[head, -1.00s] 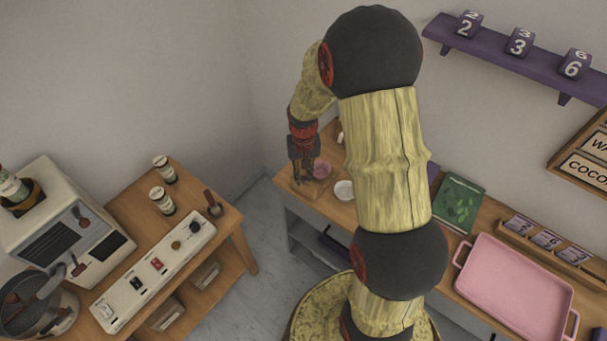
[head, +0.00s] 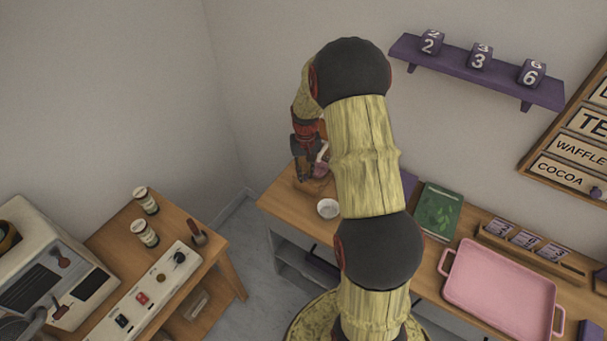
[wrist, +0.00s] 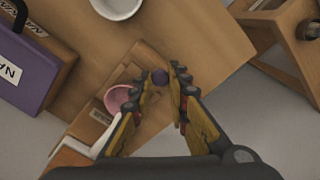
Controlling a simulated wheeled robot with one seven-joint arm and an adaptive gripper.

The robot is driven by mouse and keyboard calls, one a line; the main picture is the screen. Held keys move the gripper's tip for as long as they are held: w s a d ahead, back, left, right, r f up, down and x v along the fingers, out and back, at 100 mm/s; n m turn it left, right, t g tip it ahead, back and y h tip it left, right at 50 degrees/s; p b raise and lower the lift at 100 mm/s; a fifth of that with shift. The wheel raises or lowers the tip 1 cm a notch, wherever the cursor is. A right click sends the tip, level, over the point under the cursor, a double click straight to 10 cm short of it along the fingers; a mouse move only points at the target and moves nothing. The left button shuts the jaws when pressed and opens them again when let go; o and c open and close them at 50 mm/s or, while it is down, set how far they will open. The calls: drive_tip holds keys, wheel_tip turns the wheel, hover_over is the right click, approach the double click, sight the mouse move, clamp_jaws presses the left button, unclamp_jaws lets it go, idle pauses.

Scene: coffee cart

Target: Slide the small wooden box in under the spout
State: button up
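My gripper (wrist: 162,78) points down over the wooden counter, its two fingers apart. The knob sits at a small light wooden box-like piece (wrist: 142,60), partly hidden by the fingers. A pink cup (wrist: 116,98) is close to the left finger, by the same wooden piece. I cannot make out a spout.
A white bowl (head: 328,208) stands on the counter near my gripper and also shows in the wrist view (wrist: 117,6). A purple box (wrist: 30,65) lies to the left. A pink tray (head: 500,290) and green book (head: 438,210) are farther right.

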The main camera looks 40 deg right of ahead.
drive_tip(key=shift+o, duration=1.2)
drive_tip(key=shift+w+d, duration=0.15)
drive_tip(key=shift+d, duration=0.15)
drive_tip(key=shift+o, duration=1.4)
drive_tip(key=shift+a, duration=0.1)
wheel_tip(320, 180, up, 12)
